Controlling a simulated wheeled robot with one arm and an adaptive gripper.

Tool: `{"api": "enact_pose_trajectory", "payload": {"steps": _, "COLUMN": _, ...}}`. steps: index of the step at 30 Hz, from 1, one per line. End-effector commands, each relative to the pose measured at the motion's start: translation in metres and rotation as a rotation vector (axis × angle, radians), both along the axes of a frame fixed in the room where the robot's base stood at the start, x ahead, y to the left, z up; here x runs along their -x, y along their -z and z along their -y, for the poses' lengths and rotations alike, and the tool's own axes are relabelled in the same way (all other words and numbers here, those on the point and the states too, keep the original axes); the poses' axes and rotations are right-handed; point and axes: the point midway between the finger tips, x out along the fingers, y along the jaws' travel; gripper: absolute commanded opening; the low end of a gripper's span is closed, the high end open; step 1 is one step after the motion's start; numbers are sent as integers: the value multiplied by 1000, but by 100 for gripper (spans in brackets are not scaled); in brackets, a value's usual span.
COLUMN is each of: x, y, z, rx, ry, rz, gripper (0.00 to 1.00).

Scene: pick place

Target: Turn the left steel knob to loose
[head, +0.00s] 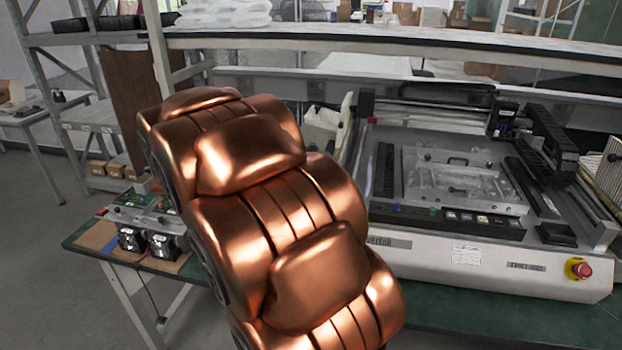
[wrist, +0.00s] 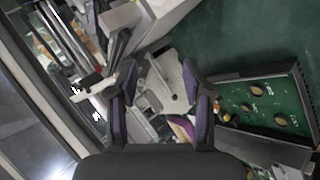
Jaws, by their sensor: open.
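My gripper (wrist: 160,68) shows in the wrist view with its two dark fingers spread and nothing held between them. In the head view it is hidden behind my copper-coloured arm. Two small steel-and-black parts (head: 146,243) sit side by side on the left end of the workbench (head: 84,232). I cannot tell whether either is the left steel knob. In the wrist view a green panel (wrist: 240,93) with several round brass-coloured spots lies to the right of my gripper, apart from it. No steel knob is clearly made out there.
A large grey-white machine (head: 480,268) with a red stop button (head: 581,269) fills the right of the bench. A shelf (head: 400,41) runs above it. A green circuit board (head: 150,207) lies at the bench's left end. Open floor (head: 40,260) shows at far left.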

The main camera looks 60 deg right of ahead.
Motion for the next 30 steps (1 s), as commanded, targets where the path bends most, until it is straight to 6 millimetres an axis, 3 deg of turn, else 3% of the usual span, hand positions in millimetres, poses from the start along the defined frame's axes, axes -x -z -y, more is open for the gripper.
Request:
{"api": "enact_pose_trajectory", "payload": {"steps": 1, "x": -11, "y": 7, "z": 22, "rx": 49, "ry": 0, "rz": 2, "gripper": 50}}
{"api": "enact_pose_trajectory", "payload": {"steps": 6, "x": -48, "y": 12, "z": 86, "rx": 202, "ry": -35, "rz": 42, "gripper": 50}}
{"api": "enact_pose_trajectory", "payload": {"steps": 12, "x": -84, "y": 23, "z": 137, "rx": 314, "ry": -95, "rz": 78, "gripper": 50}}
{"api": "enact_pose_trajectory", "payload": {"steps": 18, "x": -101, "y": 30, "z": 158, "rx": 352, "ry": -132, "rz": 98, "gripper": 50}}
{"api": "enact_pose_trajectory", "payload": {"steps": 30, "x": -104, "y": 40, "z": 197, "rx": 359, "ry": -136, "rz": 100, "gripper": 50}}
